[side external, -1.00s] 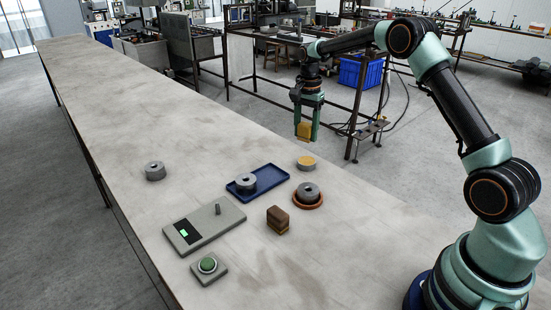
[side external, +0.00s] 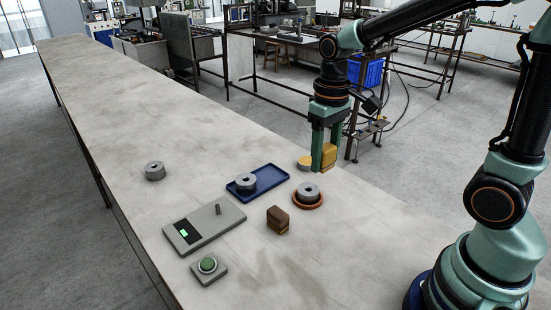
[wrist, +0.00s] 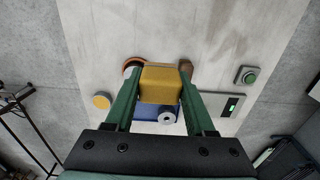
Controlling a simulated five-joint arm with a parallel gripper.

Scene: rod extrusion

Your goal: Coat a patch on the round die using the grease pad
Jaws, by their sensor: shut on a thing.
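A yellow block (side external: 329,157), apparently the grease pad, is held between the two green fingers of my gripper (side external: 323,163), above the table's far right edge. In the wrist view the yellow block (wrist: 160,84) sits between the fingertips and hides part of the table. A grey ring-shaped round die (side external: 309,188) sits in a brown-orange round holder (side external: 308,204), below and left of my gripper in the side view. A similar grey ring (side external: 246,181) is on a blue tray (side external: 271,176), and another grey ring (side external: 154,171) is on the bare table.
A yellow disc (side external: 305,162) lies just left of my fingers in the side view. A brown block (side external: 278,219) stands in front of the holder. A grey plate with a peg (side external: 205,227) and a green button (side external: 208,265) are nearer left. The table's far left is clear.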

